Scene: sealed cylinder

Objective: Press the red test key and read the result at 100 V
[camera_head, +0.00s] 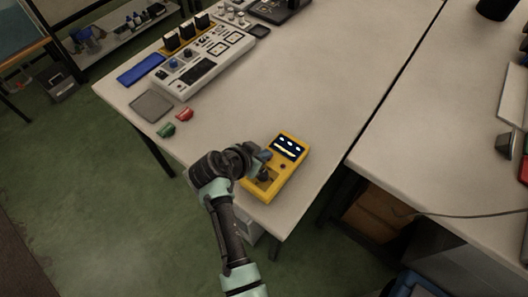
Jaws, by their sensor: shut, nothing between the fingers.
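A yellow handheld tester (294,166) lies on the light table near its front corner. Its dark screen (288,147) is lit with a few white and yellow marks too small to read. A small red key (283,166) shows on its face below the screen. A dark rotary knob (265,175) sits lower on the face, partly hidden by my gripper. My gripper (264,157) is shut and empty, over the left edge of the tester beside the screen and knob. Whether it touches the tester cannot be told.
Red (184,115) and green (166,130) clips lie near the left table edge, by a grey square pad (152,105). The table middle is clear. A second table (455,130) adjoins at right.

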